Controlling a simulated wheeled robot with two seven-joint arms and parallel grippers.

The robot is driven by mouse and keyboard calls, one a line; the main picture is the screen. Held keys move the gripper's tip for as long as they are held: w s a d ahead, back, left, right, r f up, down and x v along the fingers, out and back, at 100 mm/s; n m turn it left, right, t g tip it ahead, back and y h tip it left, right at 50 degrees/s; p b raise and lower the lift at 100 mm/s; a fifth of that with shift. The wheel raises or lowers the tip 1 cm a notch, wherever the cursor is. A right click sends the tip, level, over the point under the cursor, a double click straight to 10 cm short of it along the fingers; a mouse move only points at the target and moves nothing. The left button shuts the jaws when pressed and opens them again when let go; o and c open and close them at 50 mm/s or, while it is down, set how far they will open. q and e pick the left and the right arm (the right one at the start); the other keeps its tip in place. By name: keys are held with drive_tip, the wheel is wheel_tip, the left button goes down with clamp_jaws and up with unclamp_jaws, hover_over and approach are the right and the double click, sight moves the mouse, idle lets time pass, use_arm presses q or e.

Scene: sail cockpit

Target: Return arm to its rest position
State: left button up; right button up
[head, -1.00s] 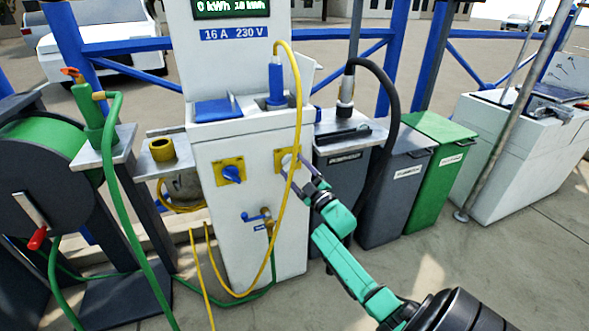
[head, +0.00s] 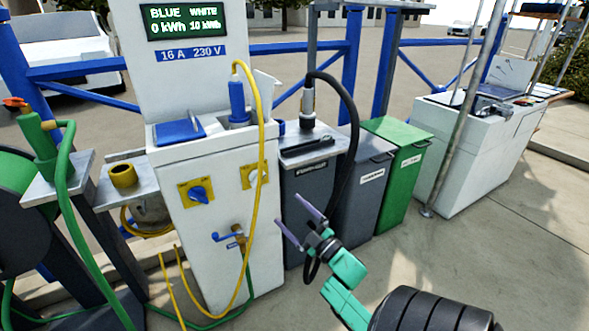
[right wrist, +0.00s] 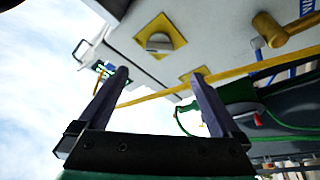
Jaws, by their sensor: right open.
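My right gripper (head: 288,210) is open and empty, in front of the dark grey bin and to the right of the white power pedestal (head: 222,232). Its two purple fingers stand apart, with clear air between them and the pedestal's front. In the right wrist view the open fingers (right wrist: 160,75) point toward the pedestal's face, with a yellow plate and grey knob (right wrist: 158,42) beyond them. On the pedestal, a yellow plate carries a blue knob (head: 199,194); a second yellow plate (head: 249,180) is partly behind the yellow cable. My left gripper is not in view.
A blue plug (head: 238,104) with a yellow cable (head: 262,130) stands in the pedestal's top. A black hose (head: 352,125) arches beside the grey bins. A green bin (head: 402,170), a metal pole (head: 455,130) and a white console stand right. Open pavement (head: 490,235) lies front right.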

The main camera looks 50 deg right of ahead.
drive_tip(key=shift+s+f, duration=0.15)
drive_tip(key=shift+s, duration=0.4)
drive_tip(key=shift+f, duration=0.1)
